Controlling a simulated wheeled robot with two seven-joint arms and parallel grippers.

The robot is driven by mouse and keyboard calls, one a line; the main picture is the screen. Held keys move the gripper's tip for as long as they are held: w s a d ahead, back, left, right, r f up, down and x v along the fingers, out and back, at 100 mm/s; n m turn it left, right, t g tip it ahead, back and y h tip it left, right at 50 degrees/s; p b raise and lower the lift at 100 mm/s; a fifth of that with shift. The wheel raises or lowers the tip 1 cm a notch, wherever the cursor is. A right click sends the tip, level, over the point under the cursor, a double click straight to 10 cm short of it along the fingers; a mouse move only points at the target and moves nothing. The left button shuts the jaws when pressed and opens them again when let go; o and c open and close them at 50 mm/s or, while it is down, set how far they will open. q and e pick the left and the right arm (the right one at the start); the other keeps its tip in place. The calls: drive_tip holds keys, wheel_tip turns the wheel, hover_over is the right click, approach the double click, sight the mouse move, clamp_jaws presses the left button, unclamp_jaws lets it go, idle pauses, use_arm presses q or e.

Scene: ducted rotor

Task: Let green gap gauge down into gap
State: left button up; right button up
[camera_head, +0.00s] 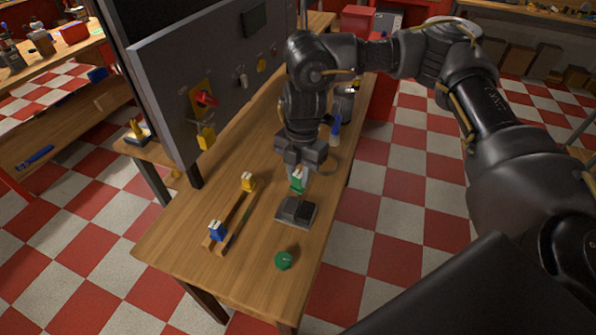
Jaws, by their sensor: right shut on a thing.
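The green gap gauge (297,186), with a pale top, is between the fingers of my right gripper (298,174). The gripper points down and is shut on the gauge. Just below it, a dark grey block (283,210) stands on the wooden bench; the gap itself is too small to make out. The gauge appears upright above the block's back edge; I cannot tell whether its lower end touches. My left gripper is not in view.
A wooden rack (231,217) left of the block holds a yellow gauge (248,182) and a blue gauge (216,231). A green round piece (283,260) lies in front of the block. A grey upright panel (190,75) with hung tools borders the bench's left side.

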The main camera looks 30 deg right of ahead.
sight(299, 190)
drive_tip(key=shift+w+d+n, duration=0.1)
drive_tip(key=shift+w+n, duration=0.1)
drive_tip(key=shift+n, duration=1.1)
drive_tip(key=shift+r+p, duration=0.15)
drive_tip(key=shift+p, duration=0.35)
wheel_tip(299, 190, down, 5)
drive_tip(key=b, duration=0.3)
drive_tip(key=shift+f, duration=0.2)
drive_tip(key=shift+f+b, duration=0.45)
drive_tip(key=shift+f, duration=0.15)
drive_tip(key=shift+p, duration=0.55)
drive_tip(key=shift+f+b, duration=0.65)
drive_tip(key=shift+f, duration=0.8)
idle(0.6)
idle(0.5)
